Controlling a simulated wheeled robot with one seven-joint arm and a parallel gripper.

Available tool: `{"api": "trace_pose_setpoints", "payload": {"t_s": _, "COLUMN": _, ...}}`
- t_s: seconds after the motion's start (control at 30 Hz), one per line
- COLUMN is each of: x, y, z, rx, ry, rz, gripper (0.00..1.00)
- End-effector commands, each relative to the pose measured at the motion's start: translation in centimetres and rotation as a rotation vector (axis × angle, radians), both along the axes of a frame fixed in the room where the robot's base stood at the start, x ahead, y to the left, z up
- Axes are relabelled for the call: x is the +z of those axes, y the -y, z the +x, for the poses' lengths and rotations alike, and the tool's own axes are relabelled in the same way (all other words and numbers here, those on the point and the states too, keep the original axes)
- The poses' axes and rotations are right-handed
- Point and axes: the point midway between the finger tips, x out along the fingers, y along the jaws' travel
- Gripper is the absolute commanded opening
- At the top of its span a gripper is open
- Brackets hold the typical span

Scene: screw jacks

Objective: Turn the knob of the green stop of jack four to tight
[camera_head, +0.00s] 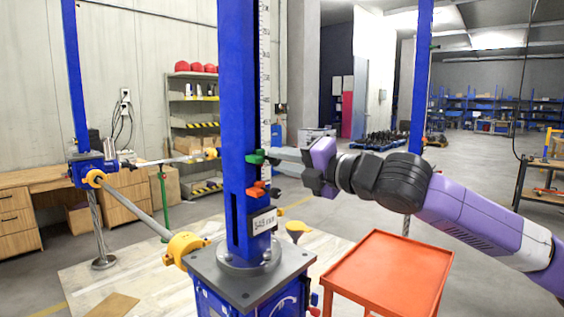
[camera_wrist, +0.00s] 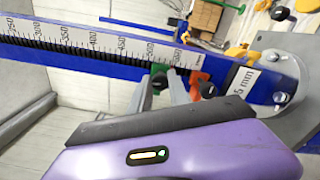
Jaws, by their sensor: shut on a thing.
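The blue jack column (camera_head: 238,80) stands upright in the middle of the head view, with a scale along its right side. No jack number is readable on it. The green stop (camera_head: 256,157) sits on the column beside the scale; it also shows in the wrist view (camera_wrist: 158,69). My gripper (camera_head: 275,157) reaches in from the right, its fingers level with the green stop. In the wrist view, the two fingers lie either side of the black knob (camera_wrist: 160,82) of the green stop and are shut on it. The fingers partly hide the knob.
An orange-red stop (camera_head: 256,190) with its own black knob sits just below, close to my fingers. A white label (camera_head: 264,220) is lower on the column. A red-orange tray table (camera_head: 390,270) stands at the lower right. Other blue jacks stand left and behind.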

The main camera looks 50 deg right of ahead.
Motion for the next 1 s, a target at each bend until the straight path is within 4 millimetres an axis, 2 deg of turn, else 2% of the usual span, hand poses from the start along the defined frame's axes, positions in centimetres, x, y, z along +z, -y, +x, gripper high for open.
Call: {"api": "trace_pose_setpoints", "payload": {"t_s": 1.0, "x": -0.44, "y": -0.04, "z": 0.06, "rx": -0.001, "ry": -0.038, "rz": 0.971, "gripper": 0.00}}
